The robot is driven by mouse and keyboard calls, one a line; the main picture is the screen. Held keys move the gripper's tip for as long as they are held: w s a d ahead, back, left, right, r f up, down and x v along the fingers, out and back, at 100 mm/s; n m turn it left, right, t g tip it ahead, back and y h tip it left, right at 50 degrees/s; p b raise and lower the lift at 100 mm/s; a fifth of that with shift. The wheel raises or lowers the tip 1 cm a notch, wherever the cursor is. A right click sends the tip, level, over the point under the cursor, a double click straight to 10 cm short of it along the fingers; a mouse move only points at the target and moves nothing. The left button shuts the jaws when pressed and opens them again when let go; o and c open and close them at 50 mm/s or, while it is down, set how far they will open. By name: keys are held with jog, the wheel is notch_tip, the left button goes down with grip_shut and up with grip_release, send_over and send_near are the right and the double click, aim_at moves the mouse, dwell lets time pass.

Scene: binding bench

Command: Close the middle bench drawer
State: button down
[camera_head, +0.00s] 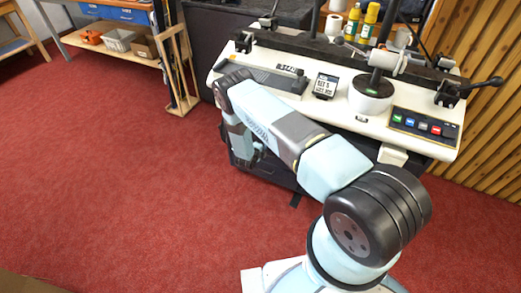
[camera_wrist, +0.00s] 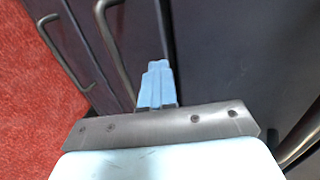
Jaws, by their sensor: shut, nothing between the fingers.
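The bench's dark drawer fronts (camera_wrist: 215,50) fill most of the wrist view, with several bar handles. The middle one of the visible handles (camera_wrist: 113,45) probably belongs to the middle drawer. My gripper (camera_wrist: 157,68) has its light-blue fingers shut together and empty, just right of that handle and over a dark drawer front. I cannot tell whether they touch it. In the head view my gripper (camera_head: 258,152) is low in front of the bench, partly behind my arm. The drawers are mostly hidden there, so how far the middle one stands out is unclear.
Another handle (camera_wrist: 65,45) is at the left and one more (camera_wrist: 300,138) at the lower right. The white machine top (camera_head: 325,105) overhangs above my arm. A wooden rack (camera_head: 175,65) stands left of the bench. Red carpet (camera_head: 110,170) is clear at left.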

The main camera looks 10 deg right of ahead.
jog(key=f+v, duration=0.1)
jog(key=v, duration=1.2)
jog(key=shift+s+a+f, duration=0.3)
jog(key=shift+s+a, duration=0.1)
jog(key=shift+s, duration=0.15)
